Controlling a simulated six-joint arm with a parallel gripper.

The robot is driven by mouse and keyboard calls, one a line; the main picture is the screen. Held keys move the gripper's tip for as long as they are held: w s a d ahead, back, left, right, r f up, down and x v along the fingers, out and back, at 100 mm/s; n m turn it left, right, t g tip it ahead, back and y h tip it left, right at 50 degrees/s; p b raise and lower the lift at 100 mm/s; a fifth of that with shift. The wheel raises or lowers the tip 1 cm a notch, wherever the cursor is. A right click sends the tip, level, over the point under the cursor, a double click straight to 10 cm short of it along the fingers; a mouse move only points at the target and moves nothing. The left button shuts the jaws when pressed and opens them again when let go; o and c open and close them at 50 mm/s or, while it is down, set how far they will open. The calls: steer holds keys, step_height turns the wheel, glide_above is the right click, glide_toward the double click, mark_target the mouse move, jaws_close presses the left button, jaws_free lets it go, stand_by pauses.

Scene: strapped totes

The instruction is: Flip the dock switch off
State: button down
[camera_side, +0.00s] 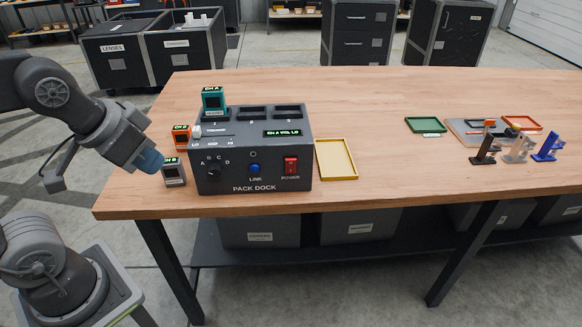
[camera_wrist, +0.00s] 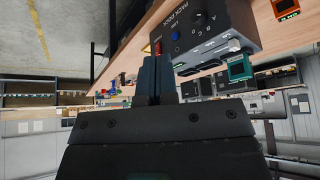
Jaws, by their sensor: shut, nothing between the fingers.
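The grey pack dock (camera_side: 253,183) stands near the left end of the wooden table; it also shows, rotated, in the wrist view (camera_wrist: 215,28). Its red power switch (camera_side: 291,165) is at the right of the front face; which way the rocker is tipped is too small to tell. In the wrist view the switch (camera_wrist: 158,47) shows just beyond my fingertips. My gripper (camera_wrist: 157,60) is shut and empty. In the side view my arm's end is left of the dock, apart from it, and the fingers are not clearly visible.
The dock carries a blue link button (camera_side: 254,169), a dial (camera_side: 214,170), a white slider knob (camera_side: 197,131) and a lit display (camera_side: 284,133). A teal pack (camera_side: 213,98) sits in a top slot. Orange (camera_side: 182,137) and grey (camera_side: 174,173) packs stand left; a yellow tray (camera_side: 336,176) lies right.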

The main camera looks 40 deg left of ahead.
steer(key=w+d+f+m+t, duration=0.1)
steer(key=w+d+f+m, duration=0.2)
steer(key=w, duration=0.5)
steer(key=w+d+f+m+t, duration=0.1)
steer(key=w+d+f+m, duration=0.3)
steer(key=w, duration=0.5)
steer(key=shift+d+m+y, duration=0.3)
steer(key=shift+d+y, duration=0.1)
steer(key=shift+d, duration=0.65)
steer(key=shift+w+f, duration=0.1)
steer(key=shift+f, duration=0.05)
glide_toward(289, 169)
steer(key=w+f, duration=0.1)
steer(key=w+d+f, duration=0.1)
steer(key=f, duration=0.1)
steer(key=w+f, duration=0.1)
steer(key=f, duration=0.1)
steer(key=shift+w+d, duration=0.2)
steer(key=shift+d, duration=0.2)
steer(key=shift+w+a+r, duration=0.15)
steer(key=shift+w+a, duration=0.25)
steer(key=shift+w, duration=0.05)
